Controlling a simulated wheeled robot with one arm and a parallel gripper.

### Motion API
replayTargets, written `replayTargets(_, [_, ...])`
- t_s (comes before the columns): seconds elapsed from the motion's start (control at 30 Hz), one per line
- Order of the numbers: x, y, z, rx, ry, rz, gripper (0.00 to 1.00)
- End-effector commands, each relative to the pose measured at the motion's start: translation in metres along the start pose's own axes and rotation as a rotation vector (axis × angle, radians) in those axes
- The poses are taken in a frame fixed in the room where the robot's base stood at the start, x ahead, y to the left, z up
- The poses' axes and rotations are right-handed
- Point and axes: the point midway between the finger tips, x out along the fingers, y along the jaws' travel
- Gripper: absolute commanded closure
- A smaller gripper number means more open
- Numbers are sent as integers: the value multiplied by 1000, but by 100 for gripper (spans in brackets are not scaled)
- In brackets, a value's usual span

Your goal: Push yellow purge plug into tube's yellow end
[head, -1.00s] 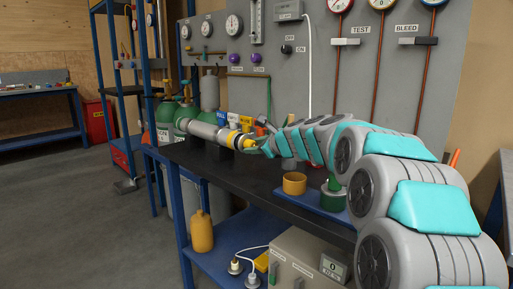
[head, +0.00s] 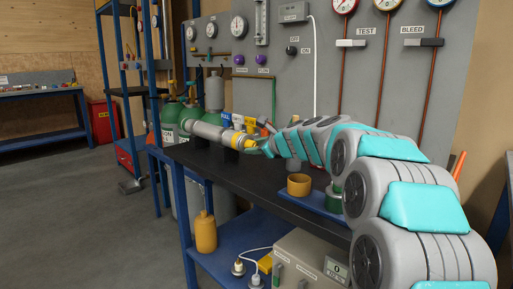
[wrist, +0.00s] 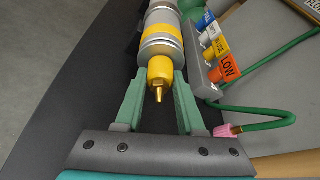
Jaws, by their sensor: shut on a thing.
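The yellow purge plug (wrist: 160,72), with a brass tip, sits between the green fingers of my gripper (wrist: 159,78), which is shut on it. The plug is in line with the grey tube (wrist: 160,17) and lies right at its yellow-banded end (wrist: 163,40). I see no clear gap between them, but cannot tell how deep the plug sits. In the head view the tube (head: 207,132) lies level above the black bench, its yellow end (head: 240,141) towards my gripper (head: 266,149). The plug is hard to make out there.
A row of coloured tags (wrist: 219,48) stands close to the right of the tube. A green hose (wrist: 255,113) with a pink fitting (wrist: 226,131) runs right of my gripper. Gauge panel behind.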

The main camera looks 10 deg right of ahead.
Motion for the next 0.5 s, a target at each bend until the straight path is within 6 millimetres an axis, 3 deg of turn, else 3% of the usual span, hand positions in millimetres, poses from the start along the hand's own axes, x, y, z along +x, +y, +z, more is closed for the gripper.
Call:
replayTargets(0.33, [3,0,2,-1,-1,-1,100])
replayTargets(0.37, [3,0,2,-1,-2,-2,61])
replayTargets(0.5, [3,0,2,-1,-1,-1,45])
